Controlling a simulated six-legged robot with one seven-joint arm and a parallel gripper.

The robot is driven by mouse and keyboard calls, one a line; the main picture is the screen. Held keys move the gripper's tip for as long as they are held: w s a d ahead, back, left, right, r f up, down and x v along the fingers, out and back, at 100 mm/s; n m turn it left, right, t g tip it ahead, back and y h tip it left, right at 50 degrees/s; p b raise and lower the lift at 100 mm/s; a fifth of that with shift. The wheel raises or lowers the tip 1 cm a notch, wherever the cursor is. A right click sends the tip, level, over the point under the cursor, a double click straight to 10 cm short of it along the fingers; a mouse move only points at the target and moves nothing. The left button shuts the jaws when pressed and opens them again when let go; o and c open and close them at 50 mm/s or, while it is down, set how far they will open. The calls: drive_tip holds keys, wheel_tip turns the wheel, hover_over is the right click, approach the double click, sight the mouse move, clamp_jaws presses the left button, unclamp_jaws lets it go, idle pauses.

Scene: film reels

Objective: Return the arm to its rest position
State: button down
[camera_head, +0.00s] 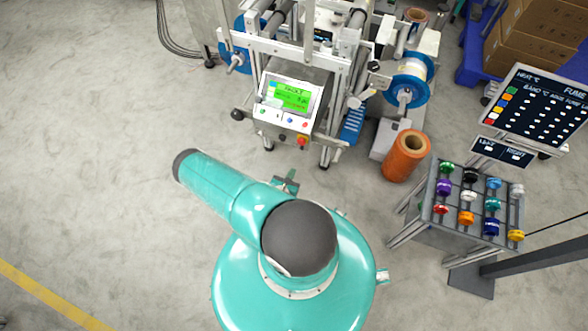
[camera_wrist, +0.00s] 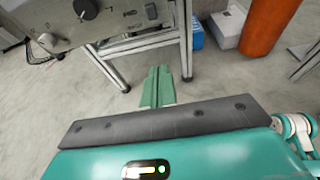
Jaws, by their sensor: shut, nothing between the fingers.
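My gripper (camera_wrist: 158,88) shows in the wrist view as two green fingers lying side by side with no gap. It is shut and empty, over bare grey floor close to the legs of a machine. In the head view my teal arm is bent above my teal body. One arm section reaches to the upper left, ending in a dark cap. A small dark green part, which looks like my gripper (camera_head: 287,183), shows just above the arm's dark round joint. The rest of the wrist is hidden behind the arm there.
A film machine (camera_head: 285,78) with a green-lit control panel (camera_head: 290,97) and blue-flanged reels (camera_head: 410,83) stands ahead. An orange roll (camera_head: 405,157) stands on the floor to its right. A rack (camera_head: 466,235) of colored knobs is at right. Floor at left is clear.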

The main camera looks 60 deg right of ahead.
idle(0.6)
drive_tip(key=w+a+r+m+g, duration=0.1)
drive_tip(key=w+r+m+g, duration=0.15)
drive_tip(key=w+r, duration=0.45)
drive_tip(key=w+a+r+m+g, duration=0.1)
drive_tip(key=w+r+m, duration=0.3)
drive_tip(key=r, duration=0.6)
drive_tip(key=w+r+m+g, duration=0.2)
drive_tip(key=w+r+m, duration=0.25)
drive_tip(key=r, duration=0.45)
drive_tip(key=w+a+r+m+y, duration=0.25)
drive_tip(key=a+r, duration=0.25)
drive_tip(key=r, duration=0.6)
drive_tip(key=s+a+r+m+t+y, duration=0.1)
drive_tip(key=a+r+m+y, duration=0.2)
drive_tip(key=a+r, duration=0.45)
drive_tip(key=s+a+r+m+t+y, duration=0.15)
drive_tip(key=a+r, duration=0.25)
drive_tip(key=r, duration=0.7)
drive_tip(key=s+a+r+m+t+y, duration=0.1)
drive_tip(key=s+a+r+t+y, duration=0.2)
drive_tip(key=s+a+r, duration=0.2)
drive_tip(key=s+a+r+t+y, duration=0.3)
drive_tip(key=s+a+r, duration=0.2)
drive_tip(key=a+r, duration=0.4)
drive_tip(key=shift+s+a+r+m+y, duration=0.25)
drive_tip(key=shift+s+a+m+y, duration=0.15)
drive_tip(key=shift+a, duration=0.65)
drive_tip(key=shift+d, duration=0.2)
